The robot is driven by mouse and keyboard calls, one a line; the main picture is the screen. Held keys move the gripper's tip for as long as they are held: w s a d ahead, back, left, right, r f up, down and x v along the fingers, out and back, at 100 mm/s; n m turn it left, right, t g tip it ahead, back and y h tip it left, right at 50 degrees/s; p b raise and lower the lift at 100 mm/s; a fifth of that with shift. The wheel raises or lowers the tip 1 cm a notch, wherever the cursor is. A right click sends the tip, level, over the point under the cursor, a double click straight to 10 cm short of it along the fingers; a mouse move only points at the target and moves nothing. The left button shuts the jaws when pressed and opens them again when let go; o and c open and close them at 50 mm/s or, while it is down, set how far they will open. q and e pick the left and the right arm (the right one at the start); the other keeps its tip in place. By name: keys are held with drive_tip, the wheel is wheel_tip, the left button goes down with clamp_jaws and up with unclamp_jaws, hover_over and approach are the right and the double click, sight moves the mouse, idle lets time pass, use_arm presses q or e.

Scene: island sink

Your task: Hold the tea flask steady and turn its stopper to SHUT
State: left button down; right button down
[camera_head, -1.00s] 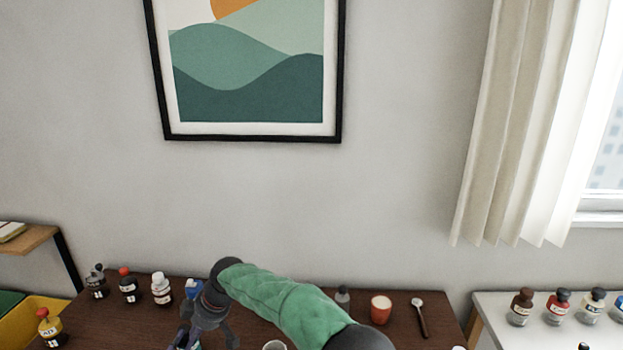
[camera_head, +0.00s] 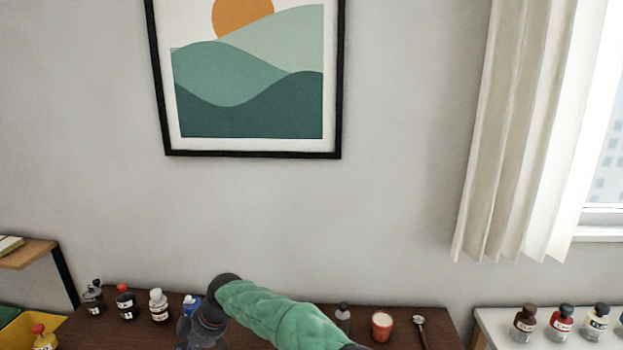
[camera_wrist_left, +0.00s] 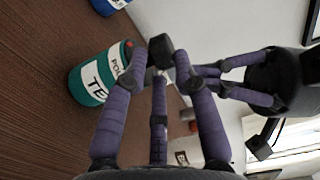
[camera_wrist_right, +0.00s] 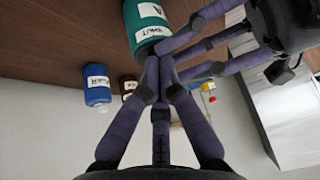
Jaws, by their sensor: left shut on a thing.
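The teal tea flask (camera_wrist_left: 88,82) has a white label and small print at its rim. It also shows in the right wrist view (camera_wrist_right: 143,22), with its top end towards my fingers. My left gripper (camera_wrist_left: 161,58) is shut at the flask's top end, one finger overlapping the flask's edge. My right gripper (camera_wrist_right: 160,68) has its fingertips close together just above the flask's top; whether they are closed on the stopper is hidden. The stopper is covered by the fingers.
A blue bottle (camera_wrist_right: 97,84) and a brown bottle (camera_wrist_right: 130,84) stand near the flask. A white table (camera_head: 490,318) with more bottles is at the right.

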drive_tip(key=shift+w, duration=0.4)
drive_tip(key=shift+w+d+r, duration=0.1)
drive_tip(key=shift+w, duration=0.25)
drive_tip(key=shift+w, duration=0.55)
drive_tip(key=shift+d, duration=0.15)
idle(0.5)
drive_tip(key=r, duration=0.6)
drive_tip(key=shift+d, duration=0.25)
